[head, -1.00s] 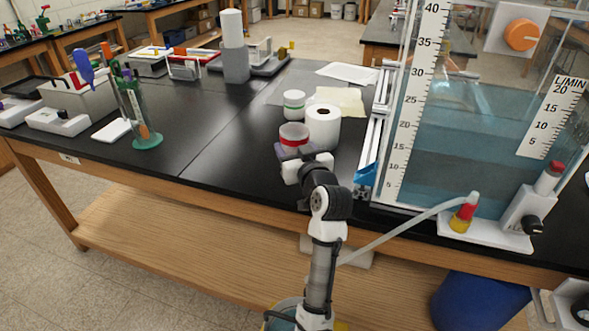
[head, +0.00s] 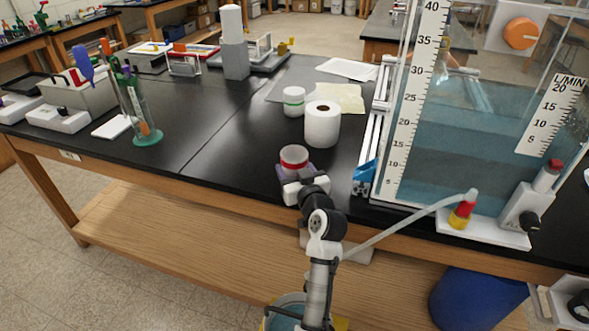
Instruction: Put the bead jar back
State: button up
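A small jar with a pale top and a red band (head: 294,156) is at my gripper, near the front edge of the black bench. I take it to be the bead jar. My gripper (head: 295,169) has its greyish-purple fingers on both sides of the jar's lower part and appears shut on it. The jar looks upright. Its lower part is hidden by the fingers and gripper body, and I cannot tell how far it is above the bench.
A water tank (head: 470,130) stands at right. The bench (head: 225,135) left of the jar is clear.

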jog(key=o, duration=1)
jog(key=shift+r, duration=0.15)
jog(key=b+v, duration=0.3)
jog(key=v, duration=0.9)
